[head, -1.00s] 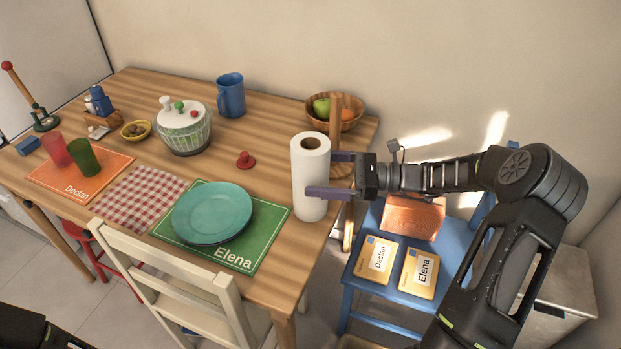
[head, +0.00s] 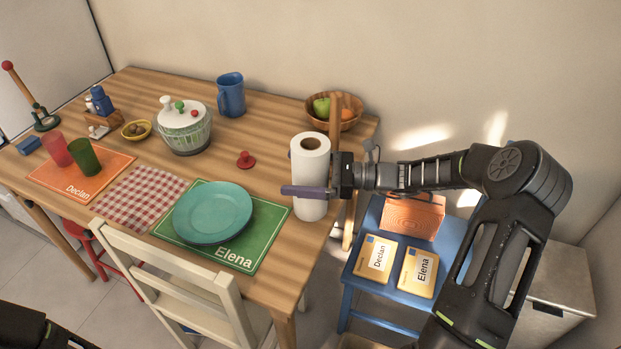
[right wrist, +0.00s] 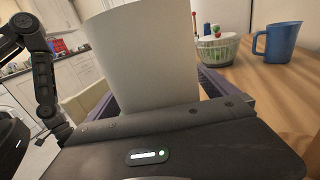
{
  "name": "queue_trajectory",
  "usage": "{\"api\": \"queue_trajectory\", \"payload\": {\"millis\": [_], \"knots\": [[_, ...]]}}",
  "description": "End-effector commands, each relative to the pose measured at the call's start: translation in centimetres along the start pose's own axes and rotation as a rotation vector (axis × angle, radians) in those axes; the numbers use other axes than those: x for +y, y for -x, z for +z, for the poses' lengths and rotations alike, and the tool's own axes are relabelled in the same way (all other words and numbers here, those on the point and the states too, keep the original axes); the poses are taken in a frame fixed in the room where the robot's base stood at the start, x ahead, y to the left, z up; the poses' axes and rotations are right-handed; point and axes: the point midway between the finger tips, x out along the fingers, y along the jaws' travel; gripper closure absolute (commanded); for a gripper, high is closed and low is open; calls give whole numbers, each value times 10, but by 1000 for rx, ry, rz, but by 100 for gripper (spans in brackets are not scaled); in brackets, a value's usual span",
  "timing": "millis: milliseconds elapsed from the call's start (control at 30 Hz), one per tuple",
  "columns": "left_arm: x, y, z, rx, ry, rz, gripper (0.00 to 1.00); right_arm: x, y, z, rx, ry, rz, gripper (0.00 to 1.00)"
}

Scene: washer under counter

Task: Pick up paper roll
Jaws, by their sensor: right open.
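The white paper roll (head: 310,165) stands upright near the right edge of the wooden table. In the right wrist view, the paper roll (right wrist: 146,62) stands between the two purple fingers. I cannot tell whether the fingers touch it. Part of my left arm shows at the bottom left of the head view, but its gripper does not.
A teal plate (head: 212,213) on a green mat lies left of the roll. A wooden upright (head: 335,125) and a fruit bowl (head: 349,115) stand behind it. A blue chair (head: 352,292) with boxes is at the right; a white chair (head: 170,275) is in front.

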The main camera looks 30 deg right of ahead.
Motion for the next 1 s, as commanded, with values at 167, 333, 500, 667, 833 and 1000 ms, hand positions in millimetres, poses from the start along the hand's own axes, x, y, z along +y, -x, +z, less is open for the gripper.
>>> {"api": "queue_trajectory", "payload": {"millis": [167, 333, 500, 667, 833, 1000], "knots": [[0, 0, 0, 0, 0, 0, 34, 0, 0, 0, 0, 0, 0, 10], [0, 0, 0, 0, 0, 0, 34, 0, 0, 0, 0, 0, 0, 24], [0, 0, 0, 0, 0, 0, 34, 0, 0, 0, 0, 0, 0, 38], [0, 0, 0, 0, 0, 0, 34, 0, 0, 0, 0, 0, 0, 51], [0, 0, 0, 0, 0, 0, 34, 0, 0, 0, 0, 0, 0, 65], [0, 0, 0, 0, 0, 0, 34, 0, 0, 0, 0, 0, 0, 72]]}}
